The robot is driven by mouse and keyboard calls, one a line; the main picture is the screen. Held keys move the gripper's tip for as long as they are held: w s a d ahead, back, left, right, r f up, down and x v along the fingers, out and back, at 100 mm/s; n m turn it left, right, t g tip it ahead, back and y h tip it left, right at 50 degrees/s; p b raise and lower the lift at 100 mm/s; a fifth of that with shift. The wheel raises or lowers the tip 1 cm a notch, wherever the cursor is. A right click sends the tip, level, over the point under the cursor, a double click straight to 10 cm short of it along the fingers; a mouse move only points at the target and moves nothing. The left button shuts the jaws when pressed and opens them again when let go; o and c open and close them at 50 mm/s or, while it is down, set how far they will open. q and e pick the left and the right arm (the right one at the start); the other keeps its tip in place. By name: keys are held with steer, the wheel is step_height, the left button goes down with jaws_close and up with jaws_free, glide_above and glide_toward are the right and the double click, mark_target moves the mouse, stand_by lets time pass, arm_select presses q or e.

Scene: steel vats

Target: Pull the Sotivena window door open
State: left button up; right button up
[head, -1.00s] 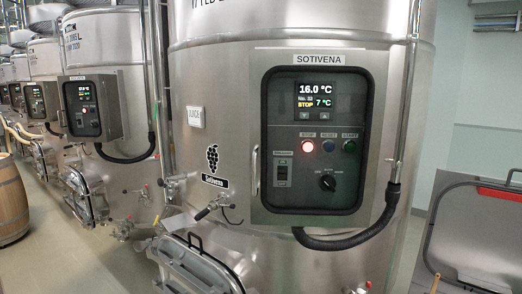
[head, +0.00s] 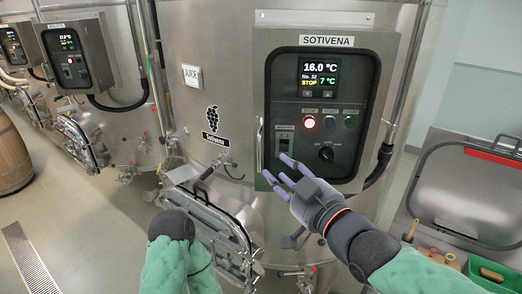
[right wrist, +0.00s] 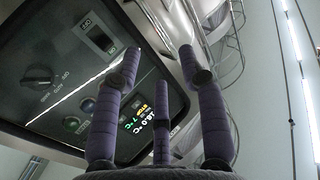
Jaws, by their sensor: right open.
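The Sotivena control box (head: 320,42) is mounted on the big steel vat, with a dark window door (head: 350,78) in a grey frame. The door looks closed. A vertical metal handle (head: 260,145) runs down its left edge. My right gripper (head: 277,170), with purple fingers, is open and empty in front of the door's lower left corner, just below and right of the handle. In the right wrist view the spread fingers (right wrist: 160,65) point up before the panel's dark window (right wrist: 65,75). My left arm (head: 172,245) shows at the bottom; its fingers cannot be made out.
A steel hatch (head: 215,222) juts from the vat below the box, between my arms. A black cable (head: 376,172) hangs from the box's right side. An open-lidded case (head: 465,190) and a green bin (head: 485,272) stand at the right.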

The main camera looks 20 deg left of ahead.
mark_target(260, 171)
steer(key=p+x, duration=0.1)
steer(key=x, duration=0.8)
steer(key=shift+f+p, duration=0.1)
steer(key=shift+p, duration=0.2)
steer(key=shift+d, duration=0.1)
jaws_close()
